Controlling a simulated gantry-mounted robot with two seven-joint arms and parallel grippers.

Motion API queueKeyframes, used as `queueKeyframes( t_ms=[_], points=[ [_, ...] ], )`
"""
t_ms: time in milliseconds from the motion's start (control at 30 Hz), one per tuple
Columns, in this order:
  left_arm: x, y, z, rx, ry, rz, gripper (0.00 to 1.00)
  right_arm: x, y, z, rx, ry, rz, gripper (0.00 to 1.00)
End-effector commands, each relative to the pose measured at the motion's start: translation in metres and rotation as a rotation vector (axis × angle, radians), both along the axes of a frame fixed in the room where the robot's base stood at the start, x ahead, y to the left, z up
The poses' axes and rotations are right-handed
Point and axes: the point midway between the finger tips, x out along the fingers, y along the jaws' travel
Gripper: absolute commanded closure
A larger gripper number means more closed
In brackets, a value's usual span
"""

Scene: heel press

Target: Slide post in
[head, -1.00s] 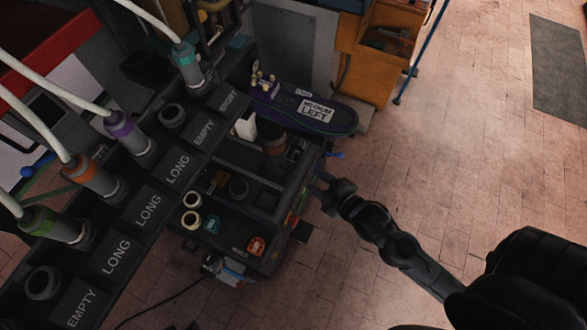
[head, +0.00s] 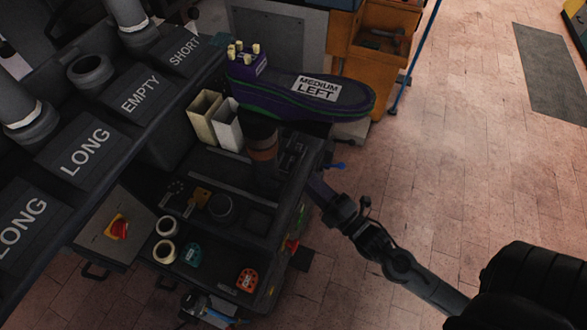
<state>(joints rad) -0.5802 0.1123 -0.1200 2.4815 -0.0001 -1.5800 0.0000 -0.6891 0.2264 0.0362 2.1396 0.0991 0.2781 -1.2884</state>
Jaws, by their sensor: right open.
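A dark upright post with a brown band (head: 263,148) stands on the black machine bed (head: 215,172). A purple sole form labelled "MEDIUM LEFT" (head: 316,88) lies behind it, with a purple block carrying several cream pegs (head: 246,62) at its left end. My right gripper (head: 318,187) is at the right edge of the machine, low and to the right of the post, apart from it. Its jaws are open, with nothing visible between them. A small blue-tipped lever (head: 338,165) is close to the gripper. My left gripper is out of view.
Holders labelled LONG, EMPTY and SHORT (head: 145,97) run along the left. Two open cream boxes (head: 203,117) stand left of the post. Tape rolls (head: 166,240) and a red button (head: 120,229) are lower left.

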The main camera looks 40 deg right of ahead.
Motion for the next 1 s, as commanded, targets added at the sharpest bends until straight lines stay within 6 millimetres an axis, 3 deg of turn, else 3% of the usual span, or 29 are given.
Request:
queueKeyframes(
  t_ms=[200, 500, 933, 1000],
  points=[
    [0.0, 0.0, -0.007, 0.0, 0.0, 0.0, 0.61, 0.037, 0.002, 0.006, 0.001, -0.005, -0.001, 0.58],
    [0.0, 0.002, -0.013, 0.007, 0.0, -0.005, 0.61, 0.072, 0.004, 0.011, 0.002, 0.0, -0.001, 0.58],
    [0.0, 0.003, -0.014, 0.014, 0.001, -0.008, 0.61, 0.079, 0.004, 0.013, 0.002, 0.001, -0.001, 0.58],
    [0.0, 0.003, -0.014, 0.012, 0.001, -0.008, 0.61, 0.079, 0.004, 0.013, 0.002, 0.001, -0.001, 0.65]
  ],
)
